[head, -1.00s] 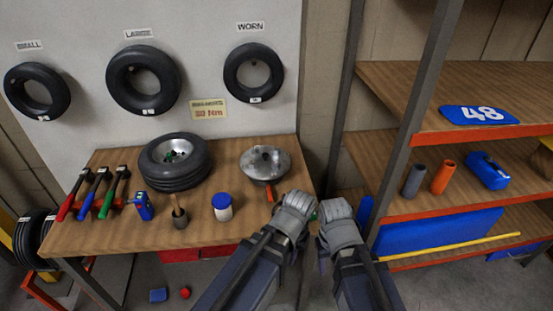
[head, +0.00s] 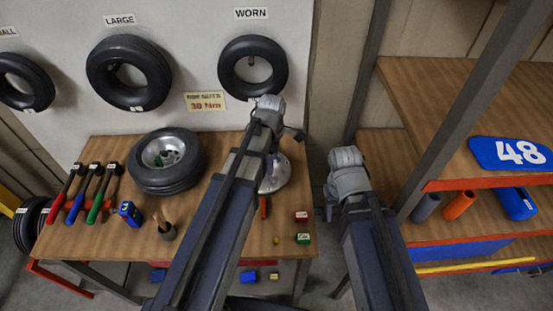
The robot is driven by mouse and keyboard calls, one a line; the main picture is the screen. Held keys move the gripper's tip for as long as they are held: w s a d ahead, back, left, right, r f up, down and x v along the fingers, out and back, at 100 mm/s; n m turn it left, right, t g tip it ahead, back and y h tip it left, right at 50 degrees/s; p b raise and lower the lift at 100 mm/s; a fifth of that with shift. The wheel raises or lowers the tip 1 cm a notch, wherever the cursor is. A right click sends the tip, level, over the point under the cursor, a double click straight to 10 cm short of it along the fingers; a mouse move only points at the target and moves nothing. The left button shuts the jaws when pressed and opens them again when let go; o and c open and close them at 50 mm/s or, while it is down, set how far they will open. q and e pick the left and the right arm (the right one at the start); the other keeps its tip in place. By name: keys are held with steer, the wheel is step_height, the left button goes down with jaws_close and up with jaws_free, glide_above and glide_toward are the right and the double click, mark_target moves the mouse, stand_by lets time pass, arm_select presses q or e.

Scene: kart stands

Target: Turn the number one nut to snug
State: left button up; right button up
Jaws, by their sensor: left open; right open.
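A wheel with a black tyre (head: 165,183) lies flat on the workbench, with small green and dark marks in its silvery centre. I cannot make out a number one nut. A round metal hub part (head: 281,178) sits on the bench to its right, partly covered by my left arm. My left gripper (head: 273,138) is open, reaching over the far side of that hub part in the picture; its fingertips are mostly hidden, so contact cannot be told. My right gripper (head: 338,190) is open and empty, over the gap between bench and shelf.
Red, blue and green-handled tools (head: 84,190) lie at the bench's left. A blue device (head: 130,213) and a dark cup (head: 167,231) stand near the front. Small red (head: 301,216) and green (head: 303,238) boxes are at front right. A shelf rack (head: 470,184) stands at right.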

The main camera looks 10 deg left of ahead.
mark_target(273, 176)
arm_select(q)
steer(key=shift+w+a, duration=0.1)
steer(key=shift+w, duration=0.25)
steer(key=shift+s+f+b, duration=0.15)
steer(key=shift+s+b, duration=0.05)
steer(key=shift+b, duration=0.1)
step_height(273, 176, down, 8)
steer(key=b, duration=0.7)
steer(key=shift+r, duration=0.25)
steer(key=shift+c, duration=0.2)
jaws_close()
